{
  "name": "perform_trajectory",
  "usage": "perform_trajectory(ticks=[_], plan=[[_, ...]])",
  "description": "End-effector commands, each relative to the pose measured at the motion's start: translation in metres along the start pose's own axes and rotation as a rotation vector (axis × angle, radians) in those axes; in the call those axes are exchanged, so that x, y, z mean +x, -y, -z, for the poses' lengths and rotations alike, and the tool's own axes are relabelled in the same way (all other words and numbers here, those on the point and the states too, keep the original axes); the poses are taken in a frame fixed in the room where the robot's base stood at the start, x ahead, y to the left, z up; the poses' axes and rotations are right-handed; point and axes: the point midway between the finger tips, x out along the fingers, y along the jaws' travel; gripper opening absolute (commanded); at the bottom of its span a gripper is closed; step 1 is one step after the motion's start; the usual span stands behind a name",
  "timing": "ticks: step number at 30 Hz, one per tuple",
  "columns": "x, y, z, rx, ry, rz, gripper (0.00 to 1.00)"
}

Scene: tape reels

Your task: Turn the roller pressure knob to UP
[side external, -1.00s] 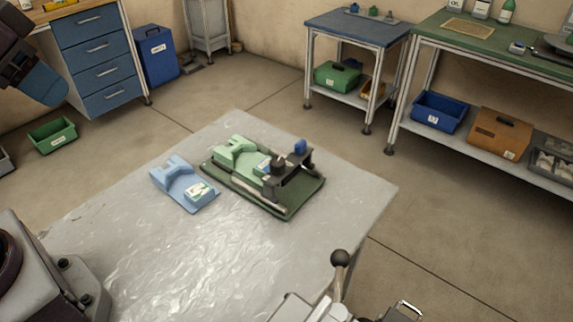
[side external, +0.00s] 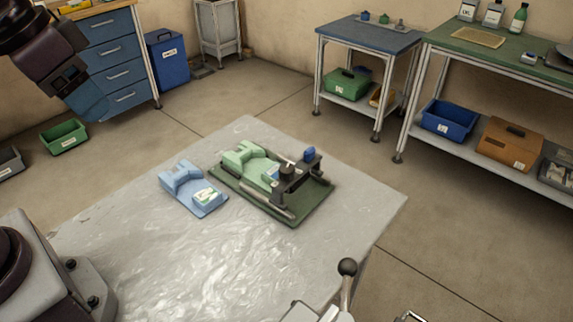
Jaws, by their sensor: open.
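A small machine on a dark green base (side external: 225,188) sits on the grey work table. It has a light green cradle (side external: 247,160), a dark roller bracket (side external: 300,177) and a blue knob (side external: 309,152) on top at the right. The knob's setting and any UP mark are too small to read. My gripper (side external: 92,103) is at the upper left, high and well away from the machine, and touches nothing. Its fingers are blue and partly overlap the drawer cabinet behind; they hold nothing that I can see.
A light blue block (side external: 192,188) with a labelled part stands left of the machine, apart from it. The table front (side external: 180,255) is bare. A lever with a black ball (side external: 347,267) rises at the near edge. Benches and bins stand behind, off the table.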

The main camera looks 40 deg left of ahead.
Motion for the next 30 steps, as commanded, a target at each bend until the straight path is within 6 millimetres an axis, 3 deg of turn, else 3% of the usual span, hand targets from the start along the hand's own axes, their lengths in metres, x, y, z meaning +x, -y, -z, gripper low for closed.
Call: perform_trajectory(ticks=[8,12,21,24,26,30], plan=[[0.049,-0.026,0.075,0.217,0.188,-0.036,0.59],[0.086,-0.043,0.112,0.397,0.260,-0.065,0.59],[0.175,-0.084,0.172,0.866,0.355,-0.158,0.59],[0.197,-0.094,0.190,1.035,0.352,-0.191,0.59],[0.201,-0.098,0.201,1.131,0.336,-0.205,0.59],[0.189,-0.100,0.221,1.297,0.284,-0.219,0.59]])
